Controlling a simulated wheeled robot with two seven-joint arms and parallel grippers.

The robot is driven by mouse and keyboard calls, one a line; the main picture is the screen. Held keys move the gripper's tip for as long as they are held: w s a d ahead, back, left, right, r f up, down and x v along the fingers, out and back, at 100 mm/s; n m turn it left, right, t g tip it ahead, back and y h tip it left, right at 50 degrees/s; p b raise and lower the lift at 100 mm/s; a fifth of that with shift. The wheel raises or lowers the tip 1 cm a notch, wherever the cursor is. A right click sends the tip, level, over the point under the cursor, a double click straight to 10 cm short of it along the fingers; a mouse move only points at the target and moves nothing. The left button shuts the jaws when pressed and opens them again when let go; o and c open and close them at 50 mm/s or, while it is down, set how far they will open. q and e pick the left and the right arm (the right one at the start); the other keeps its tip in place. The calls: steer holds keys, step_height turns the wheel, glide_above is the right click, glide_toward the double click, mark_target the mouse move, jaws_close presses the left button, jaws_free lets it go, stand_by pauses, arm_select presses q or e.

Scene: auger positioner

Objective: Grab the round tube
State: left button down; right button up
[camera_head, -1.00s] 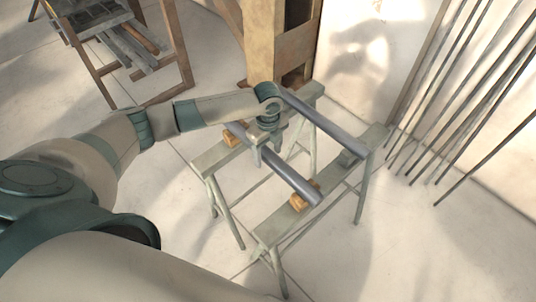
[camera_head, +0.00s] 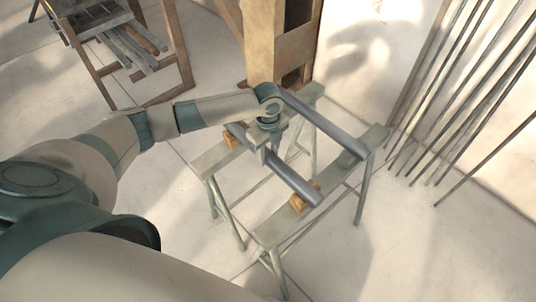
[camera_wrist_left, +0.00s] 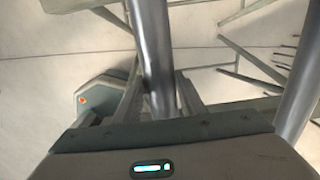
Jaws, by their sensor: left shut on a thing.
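A long grey round tube (camera_head: 294,178) lies across two trestles, on orange-brown wooden blocks. My left gripper (camera_head: 262,152) reaches it from above and is shut on it, nearer its far left end. In the left wrist view the tube (camera_wrist_left: 152,40) runs between the two fingers of the left gripper (camera_wrist_left: 158,92), one finger on each side. A second grey tube (camera_head: 325,125) lies roughly parallel, further right on the trestles, and also shows at the right of the left wrist view (camera_wrist_left: 302,85). My right gripper is not in view.
The pale trestles (camera_head: 268,232) stand on a light floor. Wooden blocks (camera_head: 305,195) support the held tube. Several thin rods (camera_head: 455,95) lean on the wall at right. A wooden post (camera_head: 262,45) stands behind, and a rack with bars (camera_head: 125,50) stands at upper left.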

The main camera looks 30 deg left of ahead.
mark_target(268, 152)
arm_select(q)
steer(key=shift+w+r, duration=0.1)
steer(key=shift+r, duration=0.1)
steer(key=shift+r+b, duration=0.3)
steer(key=shift+r, duration=0.25)
step_height(268, 152, up, 3)
steer(key=shift+f+b, duration=0.2)
steer(key=shift+b, duration=0.3)
steer(key=w+d+r+b, duration=0.3)
steer(key=w+d+r, duration=0.4)
steer(key=d, duration=0.2)
steer(key=shift+d+b, duration=0.15)
steer(key=shift+b, duration=0.25)
